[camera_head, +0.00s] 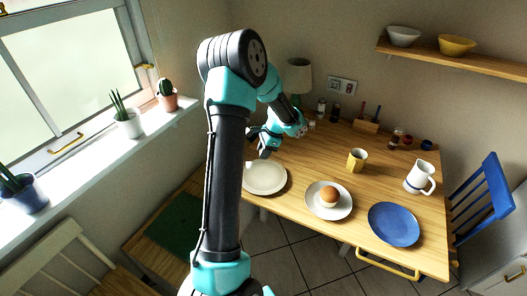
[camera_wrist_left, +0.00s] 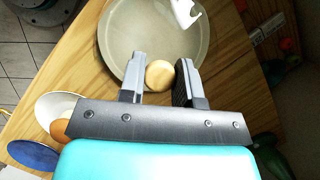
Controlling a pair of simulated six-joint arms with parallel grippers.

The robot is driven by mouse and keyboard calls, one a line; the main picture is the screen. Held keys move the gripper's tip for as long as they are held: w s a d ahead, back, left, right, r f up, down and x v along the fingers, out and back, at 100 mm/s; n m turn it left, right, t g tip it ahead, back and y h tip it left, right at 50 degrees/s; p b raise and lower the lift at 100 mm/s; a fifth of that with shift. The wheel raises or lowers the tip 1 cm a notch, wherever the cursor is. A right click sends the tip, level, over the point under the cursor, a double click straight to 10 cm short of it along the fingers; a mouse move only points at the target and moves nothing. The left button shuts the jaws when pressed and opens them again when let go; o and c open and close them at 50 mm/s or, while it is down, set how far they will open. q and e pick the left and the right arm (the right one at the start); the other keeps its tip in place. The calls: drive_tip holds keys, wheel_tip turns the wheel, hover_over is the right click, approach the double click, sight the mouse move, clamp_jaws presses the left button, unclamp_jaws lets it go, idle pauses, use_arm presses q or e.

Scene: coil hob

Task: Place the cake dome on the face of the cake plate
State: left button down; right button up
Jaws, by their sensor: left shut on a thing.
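My left gripper (camera_head: 266,150) is shut on a round pale wooden knob (camera_wrist_left: 160,75), which I take to be the top of the cake dome. The dome's clear body is hard to make out. A large round cream plate (camera_head: 268,182), seemingly the cake plate, lies at the table's left front edge. It also shows in the wrist view (camera_wrist_left: 118,45), just past the fingers. The gripper is over or close to its far side. My arm hides part of it. I cannot tell whether the dome touches it. My right gripper is not in view.
A white plate (camera_head: 316,207) with a brown ball (camera_head: 329,195) and a blue plate (camera_head: 394,224) stand to the right. A yellow cup (camera_head: 357,160) and white jug (camera_head: 418,178) are behind. A lamp (camera_head: 298,77) is at the back. A white object (camera_wrist_left: 186,12) shows at the wrist view's top.

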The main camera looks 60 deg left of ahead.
use_arm(q)
drive_tip(key=c, duration=0.8)
unclamp_jaws()
drive_tip(key=shift+f, duration=0.1)
drive_tip(key=v, duration=1.2)
